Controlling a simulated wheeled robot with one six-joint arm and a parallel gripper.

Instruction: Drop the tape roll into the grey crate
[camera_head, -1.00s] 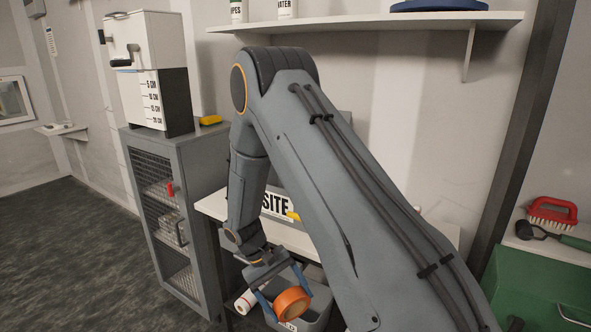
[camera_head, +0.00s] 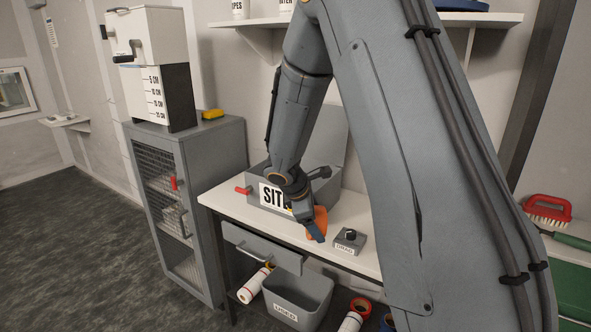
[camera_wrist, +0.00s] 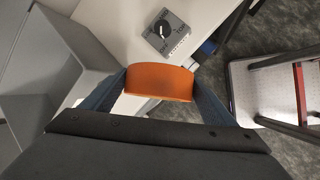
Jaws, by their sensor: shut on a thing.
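My gripper (camera_head: 316,228) is shut on the orange tape roll (camera_head: 320,219), above the bench beside the box marked SITE. In the wrist view the tape roll (camera_wrist: 158,81) sits between the two blue fingers, its curved side facing the camera. The grey crate (camera_head: 302,288) stands below the bench's front edge, lower in the head view than my gripper. A label is on its front, and the part of its inside that shows looks empty. The roll is held apart from the crate.
A small grey dial box (camera_head: 349,241) stands on the white bench (camera_head: 225,203) close to the roll. A drawer (camera_head: 262,249) juts out above the crate. White rolls (camera_head: 254,285) lie beside the crate. A mesh-door cabinet (camera_head: 215,155) stands left.

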